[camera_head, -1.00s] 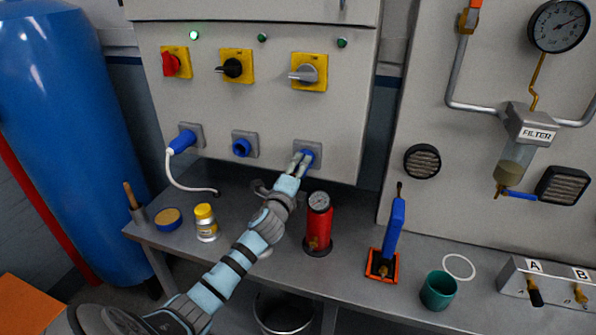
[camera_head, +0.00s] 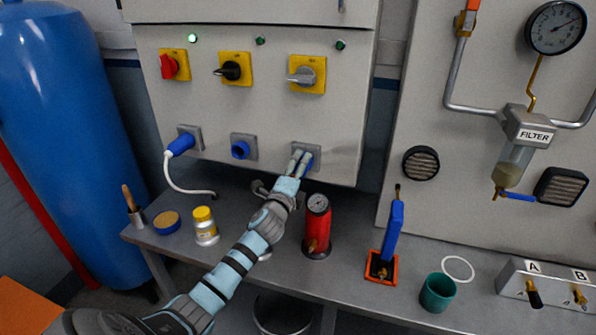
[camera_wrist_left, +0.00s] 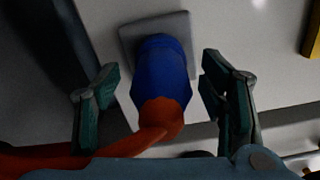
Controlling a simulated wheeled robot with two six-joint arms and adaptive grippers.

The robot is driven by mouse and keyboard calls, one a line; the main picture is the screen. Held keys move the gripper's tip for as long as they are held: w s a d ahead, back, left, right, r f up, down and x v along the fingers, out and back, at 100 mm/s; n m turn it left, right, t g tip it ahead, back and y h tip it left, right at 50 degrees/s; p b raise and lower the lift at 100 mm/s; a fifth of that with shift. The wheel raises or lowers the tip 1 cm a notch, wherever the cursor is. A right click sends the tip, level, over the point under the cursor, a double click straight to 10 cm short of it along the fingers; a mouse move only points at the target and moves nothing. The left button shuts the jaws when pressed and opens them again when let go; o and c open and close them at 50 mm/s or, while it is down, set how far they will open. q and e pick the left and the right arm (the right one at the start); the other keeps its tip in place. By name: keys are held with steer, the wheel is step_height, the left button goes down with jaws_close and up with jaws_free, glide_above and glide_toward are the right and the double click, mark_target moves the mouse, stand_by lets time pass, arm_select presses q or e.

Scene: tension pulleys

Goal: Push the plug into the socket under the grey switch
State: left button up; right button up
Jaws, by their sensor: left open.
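The grey switch (camera_head: 303,75) sits on a yellow plate at the right of the cabinet front. Below it is the socket plate (camera_head: 313,147), which also shows in the wrist view (camera_wrist_left: 182,25). A blue plug (camera_wrist_left: 160,75) with an orange cable (camera_wrist_left: 155,130) is at this socket, its front against the plate; how deep it sits I cannot tell. My left gripper (camera_head: 299,160) is open, with one finger on each side of the plug and gaps visible in the wrist view. In the head view the fingers hide part of the plug. My right gripper is not in view.
A blue plug with a white cable (camera_head: 181,145) is under the red switch (camera_head: 170,66). An empty-looking blue socket (camera_head: 240,149) is under the black switch (camera_head: 231,70).

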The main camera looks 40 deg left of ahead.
arm_select(q)
steer(key=v, duration=1.2)
steer(key=s+d+f+n+g+h, duration=0.1)
steer(key=s+d+f+n+g, duration=0.25)
steer(key=s+f+n, duration=0.35)
steer(key=s+d+f+n+g, duration=0.2)
steer(key=s+f+n+g, duration=0.15)
steer(key=s+f, duration=0.35)
steer(key=s+d+f+n+g+h, duration=0.2)
steer(key=s+d+f+g, duration=0.1)
steer(key=s+d, duration=0.25)
steer(key=s+d+f+n+g+h, duration=0.2)
steer(key=s+d+f+n+g, duration=0.15)
steer(key=s, duration=0.35)
step_height(320, 180, down, 20)
steer(key=s+g, duration=0.1)
steer(key=s, duration=0.1)
steer(key=s+a+f+g, duration=0.1)
steer(key=s+f, duration=1.1)
steer(key=s, duration=0.2)
steer(key=shift+s+a+f, duration=0.25)
steer(key=shift+a+f, duration=0.1)
steer(key=shift+a, duration=0.05)
